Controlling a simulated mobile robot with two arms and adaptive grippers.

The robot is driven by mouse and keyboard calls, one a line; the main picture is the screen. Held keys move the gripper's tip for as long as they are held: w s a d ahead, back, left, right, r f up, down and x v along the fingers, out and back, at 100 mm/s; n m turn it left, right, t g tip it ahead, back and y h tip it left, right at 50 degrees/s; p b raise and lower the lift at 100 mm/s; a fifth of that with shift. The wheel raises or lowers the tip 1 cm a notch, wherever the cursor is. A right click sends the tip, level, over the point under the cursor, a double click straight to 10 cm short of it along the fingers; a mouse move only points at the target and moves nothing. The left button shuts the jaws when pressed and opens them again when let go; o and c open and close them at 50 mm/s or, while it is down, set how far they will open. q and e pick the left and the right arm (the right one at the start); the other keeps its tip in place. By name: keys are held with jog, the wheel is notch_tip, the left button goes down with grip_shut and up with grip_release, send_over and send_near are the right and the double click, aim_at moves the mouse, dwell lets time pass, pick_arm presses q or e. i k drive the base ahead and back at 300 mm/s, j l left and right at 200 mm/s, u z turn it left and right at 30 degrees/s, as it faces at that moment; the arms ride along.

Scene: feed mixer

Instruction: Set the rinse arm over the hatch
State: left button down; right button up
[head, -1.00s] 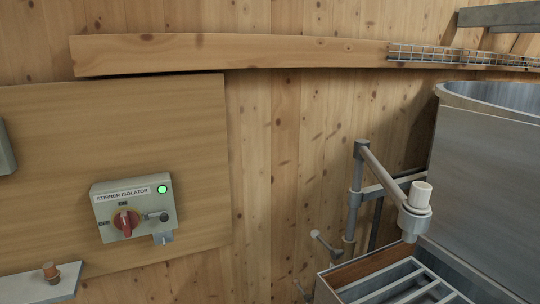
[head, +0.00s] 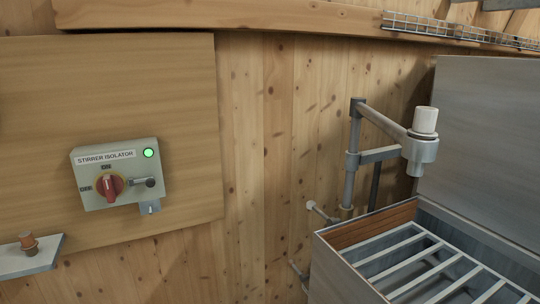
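The rinse arm (head: 384,122) is a grey tube reaching right from the top of an upright post, with a white-topped nozzle head (head: 422,140) at its end. Neither of my grippers is in view.
A stirrer isolator box (head: 118,176) with a red switch and a lit green lamp is on the wooden panel. A small shelf (head: 28,262) with a brown peg is at lower left. A large grey tank wall (head: 478,150) stands at right.

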aim_at(417, 153)
jog(key=j+z, duration=0.15)
jog(key=z, duration=0.35)
jog(key=j+z, duration=0.1)
jog(key=z, duration=0.4)
